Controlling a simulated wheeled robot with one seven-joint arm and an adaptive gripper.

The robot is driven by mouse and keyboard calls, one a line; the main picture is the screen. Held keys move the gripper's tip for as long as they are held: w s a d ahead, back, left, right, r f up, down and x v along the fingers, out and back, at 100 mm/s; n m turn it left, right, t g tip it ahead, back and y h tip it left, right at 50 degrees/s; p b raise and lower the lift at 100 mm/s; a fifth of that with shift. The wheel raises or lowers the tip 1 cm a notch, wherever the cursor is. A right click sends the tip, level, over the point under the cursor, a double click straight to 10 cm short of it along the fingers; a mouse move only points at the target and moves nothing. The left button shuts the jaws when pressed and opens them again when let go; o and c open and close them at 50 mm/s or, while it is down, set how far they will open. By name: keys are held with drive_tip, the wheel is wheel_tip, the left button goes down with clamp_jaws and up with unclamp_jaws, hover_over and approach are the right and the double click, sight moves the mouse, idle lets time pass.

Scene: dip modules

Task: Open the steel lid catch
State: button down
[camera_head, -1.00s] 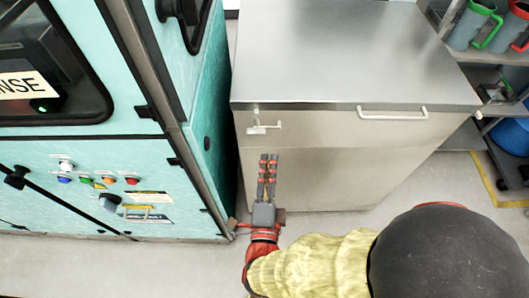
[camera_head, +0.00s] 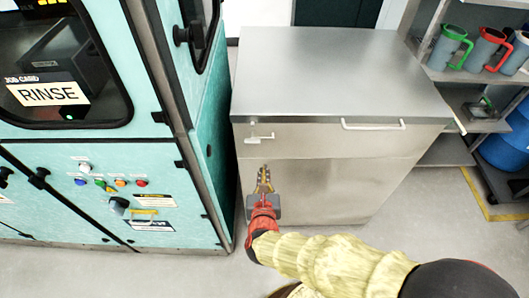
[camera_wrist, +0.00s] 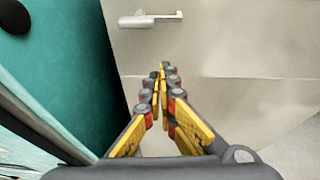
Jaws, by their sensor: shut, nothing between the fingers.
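The steel lid catch (camera_head: 260,138) is a small pale latch with a short bar, on the upper left of the steel cabinet's front, just under the lid. It also shows at the top of the wrist view (camera_wrist: 150,19). My gripper (camera_head: 264,172) is below the catch and in front of the cabinet, apart from the catch. In the wrist view my gripper's (camera_wrist: 160,72) yellow and grey fingers meet at their tips with nothing between them. The steel lid (camera_head: 330,75) lies flat on the cabinet and has a pale bar handle (camera_head: 373,125) at its front right.
A teal machine (camera_head: 90,180) with buttons and a RINSE card stands close on the left, with a narrow gap to the cabinet. Shelves (camera_head: 470,100) with mugs and a blue drum (camera_head: 508,140) are at right. Floor in front of the cabinet is clear.

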sight(259, 139)
drive_tip(key=b+x, duration=0.4)
drive_tip(key=x, duration=0.6)
wheel_tip(259, 139, up, 4)
drive_tip(key=shift+f+m, duration=0.1)
drive_tip(key=shift+m, duration=0.2)
drive_tip(key=shift+s, duration=0.1)
